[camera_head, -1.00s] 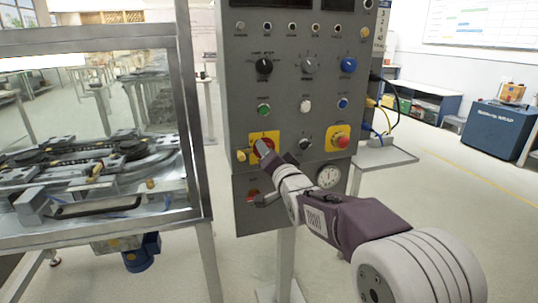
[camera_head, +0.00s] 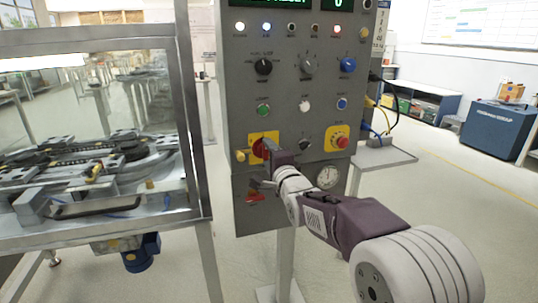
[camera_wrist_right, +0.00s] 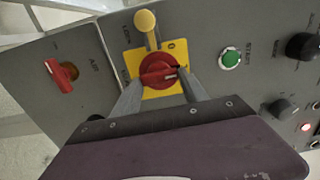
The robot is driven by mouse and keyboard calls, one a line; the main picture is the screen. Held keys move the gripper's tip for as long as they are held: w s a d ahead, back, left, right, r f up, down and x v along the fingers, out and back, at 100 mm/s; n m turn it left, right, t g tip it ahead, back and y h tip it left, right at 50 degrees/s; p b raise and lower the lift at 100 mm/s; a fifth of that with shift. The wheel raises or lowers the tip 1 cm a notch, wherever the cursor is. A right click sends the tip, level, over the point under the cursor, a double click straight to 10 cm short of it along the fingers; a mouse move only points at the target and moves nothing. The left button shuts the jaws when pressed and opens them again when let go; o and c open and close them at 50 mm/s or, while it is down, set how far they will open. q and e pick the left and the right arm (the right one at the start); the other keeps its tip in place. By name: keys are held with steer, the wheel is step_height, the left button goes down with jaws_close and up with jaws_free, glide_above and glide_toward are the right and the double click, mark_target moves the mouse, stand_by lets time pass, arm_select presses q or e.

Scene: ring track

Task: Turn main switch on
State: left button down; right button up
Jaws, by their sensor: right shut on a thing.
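The main switch (camera_wrist_right: 158,72) is a red rotary knob on a yellow plate. It sits on the lower left of the grey control panel (camera_head: 285,110). In the head view the switch (camera_head: 258,149) is partly hidden by my right gripper (camera_head: 268,158). In the right wrist view my right gripper (camera_wrist_right: 158,92) has one finger on each side of the red knob and is shut on it. The panel's display and several indicator lamps are lit, one of them white (camera_head: 240,27). My left gripper is not in view.
A red emergency button (camera_head: 341,142) on a yellow plate is to the right. Below the switch is a red air valve handle (camera_wrist_right: 60,75). A yellow padlock-like knob (camera_wrist_right: 145,21) is beside the switch. A glass-walled machine (camera_head: 202,120) stands close on the left.

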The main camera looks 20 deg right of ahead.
stand_by(0.6)
steer(key=o, duration=1.4)
steer(key=s+p, duration=0.1)
steer(key=s, duration=0.8)
steer(key=shift+d, duration=0.15)
steer(key=shift+f, duration=0.15)
